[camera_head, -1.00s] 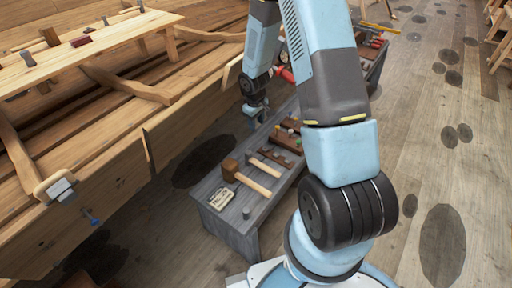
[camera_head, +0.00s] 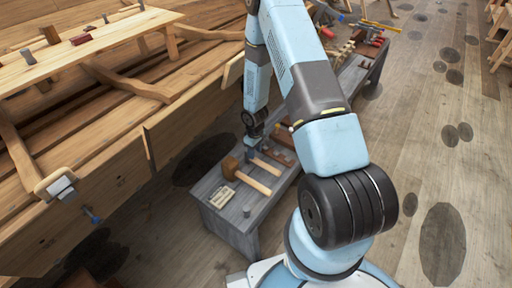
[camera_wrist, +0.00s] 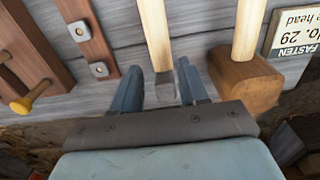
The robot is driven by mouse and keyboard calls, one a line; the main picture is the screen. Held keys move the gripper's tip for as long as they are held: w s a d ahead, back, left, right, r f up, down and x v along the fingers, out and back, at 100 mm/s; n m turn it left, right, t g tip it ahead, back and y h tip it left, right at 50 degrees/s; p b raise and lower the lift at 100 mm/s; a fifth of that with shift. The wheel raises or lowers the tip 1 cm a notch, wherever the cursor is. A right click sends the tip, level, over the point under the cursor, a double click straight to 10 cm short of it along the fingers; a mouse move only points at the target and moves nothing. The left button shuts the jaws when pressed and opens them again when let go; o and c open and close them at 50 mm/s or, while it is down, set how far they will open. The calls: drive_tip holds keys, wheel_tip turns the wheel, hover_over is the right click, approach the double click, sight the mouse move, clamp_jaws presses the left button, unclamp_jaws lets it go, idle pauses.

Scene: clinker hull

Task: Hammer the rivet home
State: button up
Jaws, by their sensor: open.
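My gripper (camera_wrist: 160,92) is open in the wrist view, its two blue-grey fingers on either side of a hammer's grey metal head (camera_wrist: 162,62). I cannot tell whether they touch it. The hammer's pale wooden handle (camera_wrist: 153,14) runs away from me along the bench. In the head view my gripper (camera_head: 252,152) is low over the bench, at the head end of the hammer, whose handle (camera_head: 266,167) shows. I cannot make out the rivet for certain.
A wooden mallet (camera_head: 231,167) lies beside the hammer, close to my gripper in the wrist view (camera_wrist: 243,85). A label plate (camera_head: 222,196) lies on the grey bench (camera_head: 237,218). The hull (camera_head: 110,170) stands to the left.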

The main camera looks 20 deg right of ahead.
drive_tip(key=shift+f, duration=2.85)
drive_tip(key=shift+c, duration=0.3)
clamp_jaws()
drive_tip(key=shift+r, duration=0.65)
